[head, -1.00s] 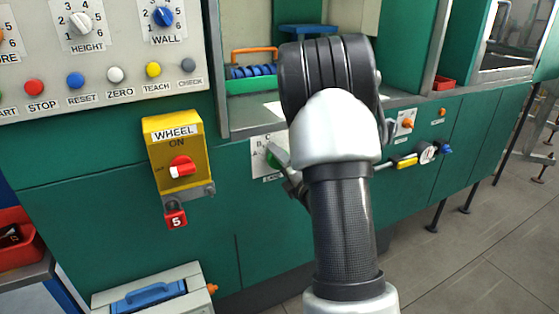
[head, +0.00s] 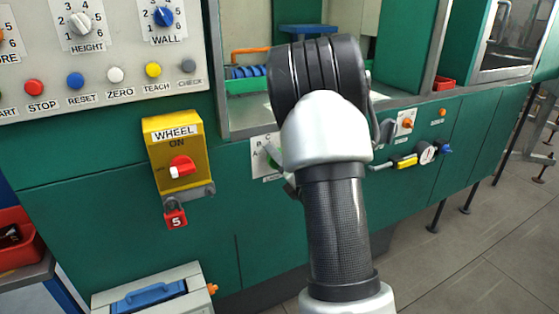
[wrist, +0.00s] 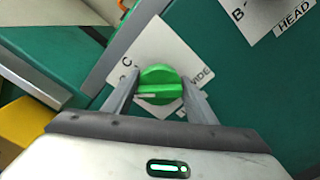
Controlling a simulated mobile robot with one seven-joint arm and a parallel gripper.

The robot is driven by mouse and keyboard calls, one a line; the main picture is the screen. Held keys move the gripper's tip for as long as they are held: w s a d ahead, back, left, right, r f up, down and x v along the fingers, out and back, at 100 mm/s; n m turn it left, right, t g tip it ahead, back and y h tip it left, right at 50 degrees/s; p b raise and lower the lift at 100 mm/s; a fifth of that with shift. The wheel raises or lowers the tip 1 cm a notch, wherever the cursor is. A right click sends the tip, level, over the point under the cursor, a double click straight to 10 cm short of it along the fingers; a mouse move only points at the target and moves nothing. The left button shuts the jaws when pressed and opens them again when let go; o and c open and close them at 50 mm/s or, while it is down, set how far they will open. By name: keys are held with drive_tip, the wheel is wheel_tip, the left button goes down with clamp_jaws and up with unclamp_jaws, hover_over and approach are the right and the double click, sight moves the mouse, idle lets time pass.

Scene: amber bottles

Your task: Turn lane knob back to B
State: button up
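The green lane knob (wrist: 160,84) is round with a raised bar and a white pointer mark. In the wrist view the mark points left, away from the letter C at the plate's upper left. My gripper (wrist: 161,88) has one finger on each side of the knob, the tips close to its edges. I cannot tell whether they press on it. The white label plate (wrist: 150,45) is partly covered by the fingers. In the head view the plate (head: 259,146) shows left of my wrist, which hides most of the knob and the fingers.
A yellow WHEEL box (head: 178,150) with a red switch and a red number 5 tag (head: 175,219) is left of my gripper. A HEAD plate (wrist: 265,15) is at the wrist view's upper right. A gauge (head: 427,153) sticks out further right.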

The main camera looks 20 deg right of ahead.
drive_tip(key=o, duration=0.3)
drive_tip(key=shift+s, duration=0.15)
drive_tip(key=s+p, duration=1)
drive_tip(key=s, duration=0.7)
drive_tip(key=shift+d+p, duration=0.3)
drive_tip(key=shift+p, duration=0.1)
